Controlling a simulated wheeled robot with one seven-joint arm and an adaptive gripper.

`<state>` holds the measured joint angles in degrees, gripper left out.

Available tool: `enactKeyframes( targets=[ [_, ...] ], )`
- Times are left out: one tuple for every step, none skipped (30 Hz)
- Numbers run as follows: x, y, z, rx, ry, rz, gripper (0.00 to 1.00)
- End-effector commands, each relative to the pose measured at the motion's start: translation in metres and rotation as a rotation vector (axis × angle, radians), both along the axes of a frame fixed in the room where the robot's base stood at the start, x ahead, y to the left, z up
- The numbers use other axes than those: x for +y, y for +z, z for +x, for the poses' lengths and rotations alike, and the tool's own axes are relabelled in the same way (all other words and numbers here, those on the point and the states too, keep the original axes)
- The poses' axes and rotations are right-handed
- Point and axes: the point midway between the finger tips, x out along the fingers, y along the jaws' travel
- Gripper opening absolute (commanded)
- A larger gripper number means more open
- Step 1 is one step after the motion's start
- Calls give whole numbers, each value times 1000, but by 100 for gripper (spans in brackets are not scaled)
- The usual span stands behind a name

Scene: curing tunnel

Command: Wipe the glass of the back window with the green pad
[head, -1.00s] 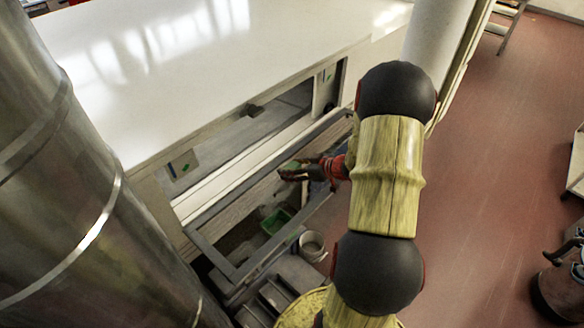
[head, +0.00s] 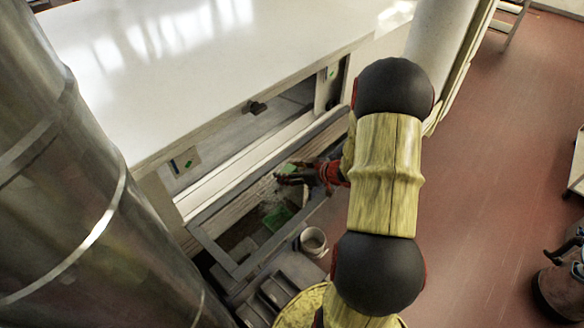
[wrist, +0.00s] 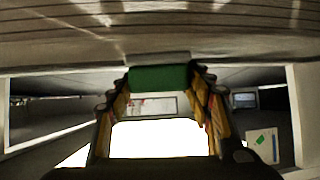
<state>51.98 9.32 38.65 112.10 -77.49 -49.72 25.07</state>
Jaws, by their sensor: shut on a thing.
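My gripper (head: 284,179) is shut on the green pad (wrist: 160,77), which sits between its fingertips in the wrist view. In the head view the pad (head: 289,168) shows as a small green patch at the fingertips. The gripper is over a grey-framed glass panel (head: 217,254) along the side of the white tunnel. I cannot tell whether this panel is the back window, or whether the pad touches its glass. A pale bar (wrist: 160,57) is just beyond the pad in the wrist view.
The white tunnel top (head: 200,70) lies above the long side opening. A black knob (head: 256,107) sticks out at its edge. A green container (head: 277,218) and a white bucket (head: 313,241) are lower down. The red floor (head: 480,180) at right is largely clear.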

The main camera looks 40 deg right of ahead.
Motion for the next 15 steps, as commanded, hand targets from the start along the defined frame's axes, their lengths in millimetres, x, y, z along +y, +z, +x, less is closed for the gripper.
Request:
enactKeyframes(
  targets=[
    [3, 0, 0, 0, 1, 1, 25],
    [3, 0, 0, 0, 1, 1, 25],
    [4, 0, 0, 0, 0, 0, 25],
    [4, 0, 0, 0, 0, 0, 25],
    [5, 0, 0, 0, 0, 0, 25],
    [7, 0, -1, 0, -1, 1, 25],
    [8, 0, -1, 0, 0, 1, 25],
    [10, -1, -1, 0, 0, 1, 25],
    [13, -1, -1, 0, 0, 1, 25],
    [15, -1, -1, 0, 0, 1, 25],
    [18, -1, -2, 0, 1, 1, 25],
    [21, -1, -2, 0, 0, 0, 25],
    [23, -1, -2, 0, 1, 1, 25],
    [26, -2, -2, 0, 2, 1, 25],
    [29, -2, -3, 0, 1, 2, 25]
  ],
)
